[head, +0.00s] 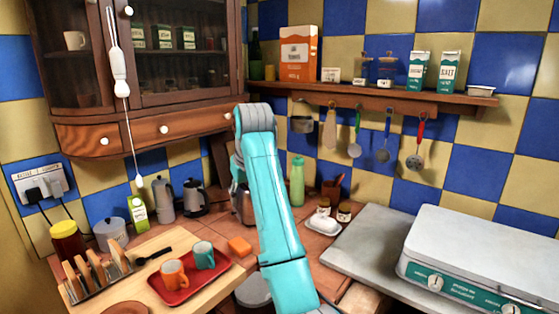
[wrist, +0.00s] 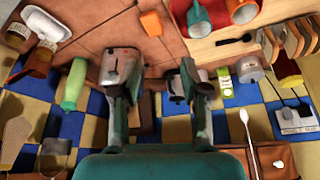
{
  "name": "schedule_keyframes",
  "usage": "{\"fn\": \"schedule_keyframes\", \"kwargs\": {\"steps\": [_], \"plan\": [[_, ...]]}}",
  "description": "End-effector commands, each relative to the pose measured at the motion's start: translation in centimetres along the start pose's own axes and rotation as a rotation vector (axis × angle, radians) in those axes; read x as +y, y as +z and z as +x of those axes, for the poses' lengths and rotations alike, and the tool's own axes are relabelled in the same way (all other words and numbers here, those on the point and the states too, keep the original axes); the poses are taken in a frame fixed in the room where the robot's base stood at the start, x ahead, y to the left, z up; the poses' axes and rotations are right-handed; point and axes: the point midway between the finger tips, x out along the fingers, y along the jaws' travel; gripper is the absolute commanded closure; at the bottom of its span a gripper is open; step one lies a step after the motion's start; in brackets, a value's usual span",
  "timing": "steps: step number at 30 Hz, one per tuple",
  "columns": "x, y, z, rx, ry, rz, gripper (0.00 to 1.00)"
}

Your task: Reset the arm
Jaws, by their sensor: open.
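My gripper (wrist: 157,76) shows in the wrist view with its two fingers spread apart and nothing between them. Beyond the gap lie the tiled counter and the checkered wall. In the head view my teal arm rises from the bottom, bends near the cabinet's right end and folds down behind itself, so the fingers are mostly hidden there. An orange block (head: 239,247) lies on the counter left of the arm, apart from it; it also shows in the wrist view (wrist: 151,23).
A wooden board (head: 206,291) carries a red tray (head: 179,291) with two mugs and a toast rack (head: 96,276). A green bottle (head: 297,181) stands just right of my arm. A wall cabinet (head: 170,82) and a shelf (head: 386,93) with hanging utensils are behind.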

Motion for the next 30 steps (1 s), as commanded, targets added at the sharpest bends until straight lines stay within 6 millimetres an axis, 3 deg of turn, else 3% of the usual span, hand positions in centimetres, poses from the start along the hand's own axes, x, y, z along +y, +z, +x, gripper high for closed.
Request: {"fn": "schedule_keyframes", "kwargs": {"steps": [11,17,23,30], "plan": [[0.8,1.5,4.3,0.025,0.007,0.015,0.55],[1.6,3.1,7.9,0.049,0.015,0.029,0.55],[2.7,5.9,13.2,0.085,0.026,0.05,0.55],[4.4,12.4,21.6,0.159,0.05,0.088,0.55]]}}
